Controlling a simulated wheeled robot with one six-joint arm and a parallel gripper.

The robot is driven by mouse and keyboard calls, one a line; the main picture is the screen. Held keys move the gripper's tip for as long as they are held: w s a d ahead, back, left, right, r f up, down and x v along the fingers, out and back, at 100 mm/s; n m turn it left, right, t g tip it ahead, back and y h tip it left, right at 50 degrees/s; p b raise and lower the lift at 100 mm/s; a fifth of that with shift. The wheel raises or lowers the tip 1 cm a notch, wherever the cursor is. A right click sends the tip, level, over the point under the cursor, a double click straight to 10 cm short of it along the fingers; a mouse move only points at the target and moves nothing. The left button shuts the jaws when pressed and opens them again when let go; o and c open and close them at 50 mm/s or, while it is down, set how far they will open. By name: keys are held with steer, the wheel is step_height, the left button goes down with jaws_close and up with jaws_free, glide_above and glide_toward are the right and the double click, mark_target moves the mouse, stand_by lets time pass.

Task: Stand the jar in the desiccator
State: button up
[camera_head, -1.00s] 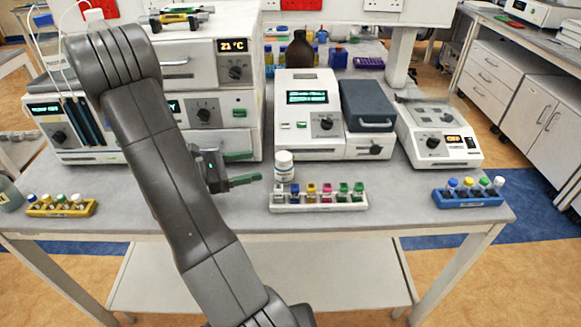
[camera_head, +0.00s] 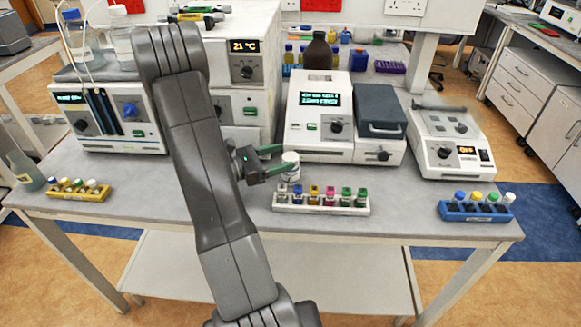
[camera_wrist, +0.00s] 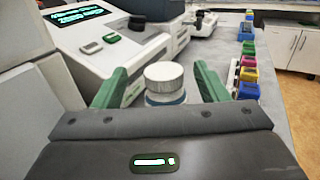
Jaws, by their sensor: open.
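The jar (camera_head: 291,163) is a small white-capped bottle standing upright on the bench, just behind the rack of coloured vials. My gripper (camera_head: 281,159) is open at the jar, with its green fingers level and pointing right. In the wrist view the jar (camera_wrist: 165,80) stands between the two open fingers (camera_wrist: 160,75), with a gap visible on each side. Its lower part is hidden by the gripper body. No desiccator can be told for sure; a white cabinet with a 21 °C display (camera_head: 245,46) stands behind my arm, partly hidden.
A white rack (camera_head: 320,208) of coloured vials stands close in front of the jar. A white instrument with a green display (camera_head: 318,117) is close behind. A blue rack (camera_head: 475,212) is at right, a yellow rack (camera_head: 76,190) at left. Bench between the white and blue racks is clear.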

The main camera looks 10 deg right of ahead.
mark_target(296, 155)
steer(key=shift+w+d+f+p, duration=0.2)
steer(key=shift+d+p, duration=0.25)
steer(key=shift+d, duration=0.9)
steer(key=shift+w+d+f+p, duration=0.15)
steer(key=shift+d+p, duration=0.3)
steer(key=shift+d, duration=0.85)
steer(key=shift+r, duration=0.1)
steer(key=c, duration=1.2)
steer(key=shift+r, duration=0.15)
